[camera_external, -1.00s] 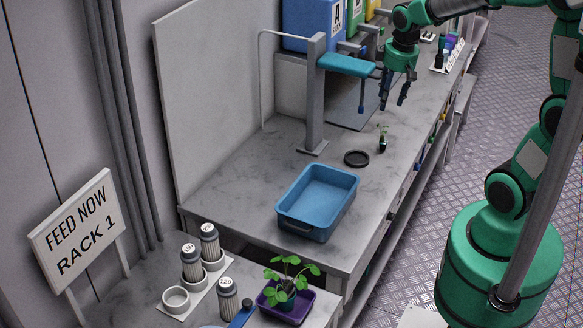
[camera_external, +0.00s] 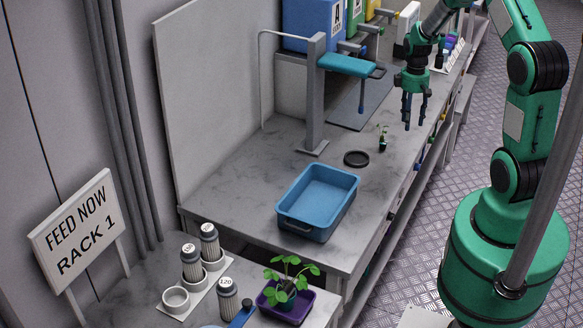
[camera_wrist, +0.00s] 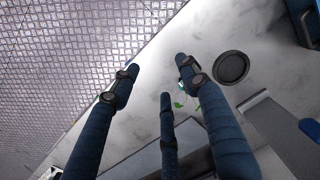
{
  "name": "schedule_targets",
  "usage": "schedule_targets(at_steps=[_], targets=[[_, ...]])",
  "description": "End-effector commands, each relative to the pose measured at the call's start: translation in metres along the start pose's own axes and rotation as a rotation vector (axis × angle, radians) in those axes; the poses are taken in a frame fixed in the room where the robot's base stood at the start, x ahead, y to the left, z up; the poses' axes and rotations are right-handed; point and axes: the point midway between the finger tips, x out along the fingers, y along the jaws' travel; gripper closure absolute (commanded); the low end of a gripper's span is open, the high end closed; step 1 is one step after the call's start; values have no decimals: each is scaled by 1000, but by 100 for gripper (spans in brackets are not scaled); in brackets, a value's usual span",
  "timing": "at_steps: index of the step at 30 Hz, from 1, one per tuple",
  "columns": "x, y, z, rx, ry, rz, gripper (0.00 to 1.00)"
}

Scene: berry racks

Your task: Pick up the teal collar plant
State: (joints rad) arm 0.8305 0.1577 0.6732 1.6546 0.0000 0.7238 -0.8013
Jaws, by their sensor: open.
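A small seedling in a dark plug with a hint of teal (camera_external: 382,143) stands upright on the grey bench, just right of a black round dish (camera_external: 356,158). In the wrist view its green leaves (camera_wrist: 178,105) show between my fingers, and part of it is hidden behind the right finger. My gripper (camera_external: 413,112) hangs with its fingers pointing down, above and right of the seedling, near the bench's front edge. Its fingers (camera_wrist: 160,78) are spread, empty and apart from the seedling.
A blue tray (camera_external: 305,229) sits nearer on the bench. A grey post with a teal arm (camera_external: 346,65) stands behind the seedling. A leafy plant in a purple pot (camera_external: 288,303) and several labelled jars stand on the near bench. Bench around the seedling is mostly clear.

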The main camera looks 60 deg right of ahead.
Motion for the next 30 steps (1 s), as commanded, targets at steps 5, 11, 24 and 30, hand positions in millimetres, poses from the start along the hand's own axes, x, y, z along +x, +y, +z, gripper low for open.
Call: schedule_targets(at_steps=[5, 11, 24, 30], targets=[[-7, 3, -46, -147, 18, 24, 55], [-10, 2, -86, -273, 34, 48, 55], [-10, 2, -96, -306, 39, 55, 55], [-4, 2, -96, -306, 39, 55, 55]])
